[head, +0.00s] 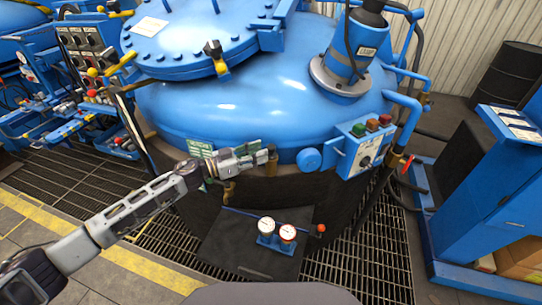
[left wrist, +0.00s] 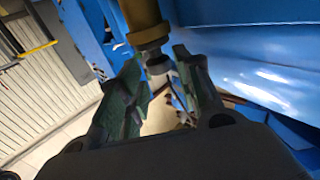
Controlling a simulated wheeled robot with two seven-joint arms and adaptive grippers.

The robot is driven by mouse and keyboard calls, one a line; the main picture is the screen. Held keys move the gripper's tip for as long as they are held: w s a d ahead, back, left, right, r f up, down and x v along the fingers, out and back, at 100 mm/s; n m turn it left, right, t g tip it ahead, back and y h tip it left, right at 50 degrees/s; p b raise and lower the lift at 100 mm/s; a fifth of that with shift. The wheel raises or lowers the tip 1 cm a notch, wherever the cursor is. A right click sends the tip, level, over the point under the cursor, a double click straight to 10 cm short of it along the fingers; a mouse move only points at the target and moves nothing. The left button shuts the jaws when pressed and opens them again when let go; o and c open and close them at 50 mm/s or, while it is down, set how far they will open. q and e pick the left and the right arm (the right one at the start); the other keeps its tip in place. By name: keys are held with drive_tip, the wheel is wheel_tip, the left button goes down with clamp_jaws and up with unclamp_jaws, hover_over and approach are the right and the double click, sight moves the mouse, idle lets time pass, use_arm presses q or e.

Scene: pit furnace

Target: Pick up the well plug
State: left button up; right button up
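A small brownish cylindrical fitting, which looks like the well plug (head: 271,154), sticks up at the front edge of the blue furnace vessel (head: 235,100). In the left wrist view it appears as a brass cylinder (left wrist: 141,18) with a collar and a dark narrower end. My left gripper (head: 258,158) reaches in from the left, its tips close beside the fitting. In the left wrist view my left gripper (left wrist: 158,58) has its two greenish fingers spread, with the fitting's dark end at the gap between the tips. I cannot tell whether they touch it. My right gripper is not in view.
A control box (head: 365,148) with coloured buttons and a blue round knob (head: 308,160) stand right of the fitting. Two gauges (head: 277,233) and a red-knobbed lever (head: 320,229) are below. A blue cabinet (head: 490,190) is at the right. Grating (head: 350,260) covers the floor.

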sight(271, 146)
use_arm(q)
drive_tip(key=shift+x, duration=2.6)
drive_tip(key=shift+s+r, duration=0.1)
drive_tip(key=shift+r, duration=0.05)
drive_tip(key=c, duration=0.5)
